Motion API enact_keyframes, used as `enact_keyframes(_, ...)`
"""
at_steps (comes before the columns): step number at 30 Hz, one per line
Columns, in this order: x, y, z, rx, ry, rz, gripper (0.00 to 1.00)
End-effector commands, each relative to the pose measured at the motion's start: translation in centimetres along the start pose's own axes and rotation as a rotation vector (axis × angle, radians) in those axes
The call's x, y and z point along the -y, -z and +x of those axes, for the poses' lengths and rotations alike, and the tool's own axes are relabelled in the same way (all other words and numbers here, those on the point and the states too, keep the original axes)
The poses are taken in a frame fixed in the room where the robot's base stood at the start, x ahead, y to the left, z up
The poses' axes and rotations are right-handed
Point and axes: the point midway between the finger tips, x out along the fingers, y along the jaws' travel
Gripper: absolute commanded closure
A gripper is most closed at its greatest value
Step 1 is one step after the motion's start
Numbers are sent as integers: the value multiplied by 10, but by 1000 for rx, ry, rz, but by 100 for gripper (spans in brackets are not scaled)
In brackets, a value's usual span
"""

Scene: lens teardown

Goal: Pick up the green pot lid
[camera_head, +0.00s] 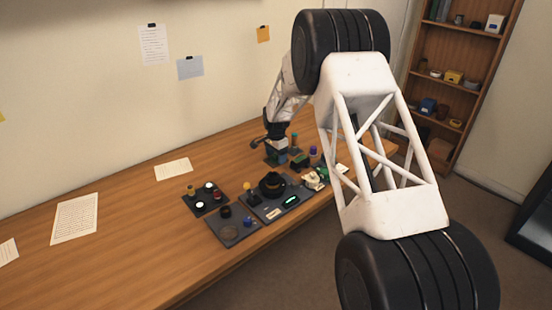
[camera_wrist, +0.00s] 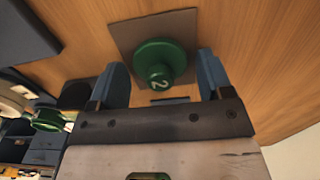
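The green pot lid (camera_wrist: 160,60) is a round green disc with a raised knob marked with a pale 2. It sits on a small square grey-brown plate (camera_wrist: 125,38) on the wooden table. In the wrist view my gripper (camera_wrist: 162,75) is open, with one blue finger on either side of the lid and a visible gap to each. I cannot tell how high the fingers are above the table. In the head view my gripper (camera_head: 278,156) is small, low over the table beyond the parts trays, and I cannot make out the lid there.
Another green round part (camera_wrist: 48,121) lies at the left of the wrist view, near dark blocks. In the head view, dark trays (camera_head: 233,232) with several small parts stand in front of my gripper. The left of the table (camera_head: 125,240) is mostly clear apart from papers.

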Motion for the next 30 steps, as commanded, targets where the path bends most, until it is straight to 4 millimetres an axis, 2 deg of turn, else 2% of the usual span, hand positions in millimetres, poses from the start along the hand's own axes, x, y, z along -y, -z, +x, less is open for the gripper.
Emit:
enact_keyframes(1,0,0,0,0,0,0,34)
enact_keyframes(7,0,0,0,0,0,0,65)
enact_keyframes(20,0,0,-5,0,1,0,66)
enact_keyframes(26,0,0,-23,-1,1,0,66)
enact_keyframes(30,0,0,-42,-1,1,0,66)
